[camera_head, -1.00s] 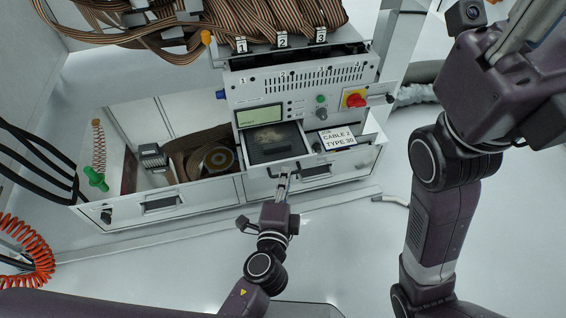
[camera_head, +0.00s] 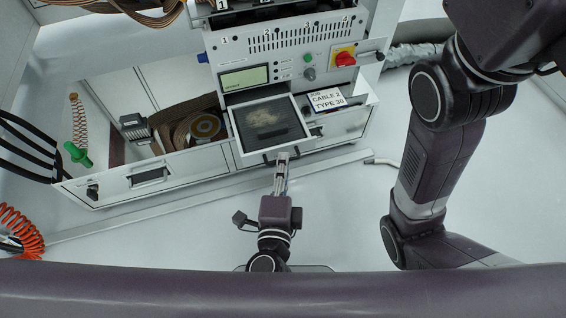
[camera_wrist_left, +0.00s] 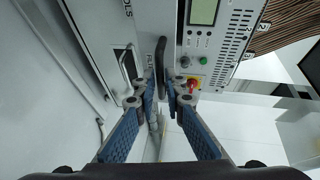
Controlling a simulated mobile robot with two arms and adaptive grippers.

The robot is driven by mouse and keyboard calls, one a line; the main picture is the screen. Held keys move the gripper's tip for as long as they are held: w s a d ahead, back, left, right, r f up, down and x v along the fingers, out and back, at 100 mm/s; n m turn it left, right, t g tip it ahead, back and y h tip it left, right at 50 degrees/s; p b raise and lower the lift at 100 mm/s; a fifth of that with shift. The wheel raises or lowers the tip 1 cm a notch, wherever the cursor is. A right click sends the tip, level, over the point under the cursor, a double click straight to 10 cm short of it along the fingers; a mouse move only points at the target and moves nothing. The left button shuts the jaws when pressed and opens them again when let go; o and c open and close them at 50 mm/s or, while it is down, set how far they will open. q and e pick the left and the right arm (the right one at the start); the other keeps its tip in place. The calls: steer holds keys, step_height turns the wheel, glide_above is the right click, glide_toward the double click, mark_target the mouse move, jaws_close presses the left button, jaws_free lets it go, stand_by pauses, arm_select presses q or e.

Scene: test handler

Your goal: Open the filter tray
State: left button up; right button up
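The filter tray (camera_head: 243,140) is pulled out of the front of the machine, below its green display. It is a light-framed drawer with a dark mesh floor and a tan dusty patch on it. My left gripper (camera_head: 283,156) is at the middle of the tray's front edge. In the left wrist view, the tray's dark bar handle (camera_wrist_left: 161,52) runs between the two blue-padded fingers of the left gripper (camera_wrist_left: 161,84), which are closed in around it. The fingers hide part of the handle. My right arm shows at the right, but its gripper is out of frame.
The control panel (camera_head: 290,70) with a red-and-yellow switch (camera_head: 345,56) is above the tray. An open drawer with a cable reel (camera_head: 205,126) is to the left.

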arm_select(q)
steer(key=shift+o, duration=1.2)
steer(key=s+a+r, duration=0.1)
steer(key=s+r, duration=0.1)
steer(key=s, duration=0.9)
steer(key=shift+s, duration=0.4)
steer(key=shift+r, duration=0.1)
